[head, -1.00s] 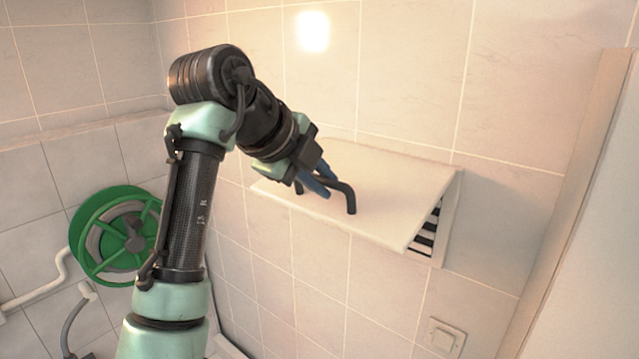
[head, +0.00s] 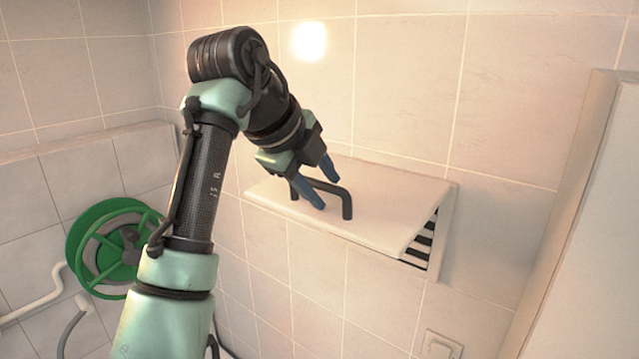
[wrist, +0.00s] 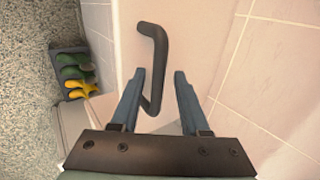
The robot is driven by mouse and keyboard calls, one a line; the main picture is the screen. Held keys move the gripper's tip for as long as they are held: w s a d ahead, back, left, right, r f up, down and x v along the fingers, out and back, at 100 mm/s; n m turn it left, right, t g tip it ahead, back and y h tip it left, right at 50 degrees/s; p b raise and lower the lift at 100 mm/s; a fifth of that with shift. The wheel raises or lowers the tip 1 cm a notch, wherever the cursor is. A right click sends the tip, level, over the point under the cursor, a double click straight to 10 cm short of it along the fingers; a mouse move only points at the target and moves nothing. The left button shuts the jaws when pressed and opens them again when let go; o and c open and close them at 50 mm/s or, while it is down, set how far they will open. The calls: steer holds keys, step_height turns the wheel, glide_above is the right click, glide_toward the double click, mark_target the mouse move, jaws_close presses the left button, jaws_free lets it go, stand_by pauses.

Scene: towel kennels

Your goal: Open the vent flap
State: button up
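The white vent flap (head: 385,205) on the tiled wall stands swung outward, its free edge raised. Dark slats of the vent (head: 423,240) show under its right side. A black bar handle (head: 347,205) is fixed to the flap's outer face; it also shows in the wrist view (wrist: 157,50). My gripper (head: 328,192) is at the handle's left part, fingers spread apart. In the wrist view the blue fingers of my gripper (wrist: 159,72) are open, with the handle bar passing between them in the picture. Whether a finger touches the bar I cannot tell.
A green hose reel (head: 112,248) hangs on the left wall. A wall switch (head: 440,345) is below the vent, and a pale upright panel (head: 590,230) stands at the right. A container of green and yellow items (wrist: 76,75) is on the floor.

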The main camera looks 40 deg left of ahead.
steer(key=shift+s, duration=0.1)
steer(key=v, duration=1.2)
steer(key=shift+s+r, duration=0.2)
steer(key=shift+r, duration=0.15)
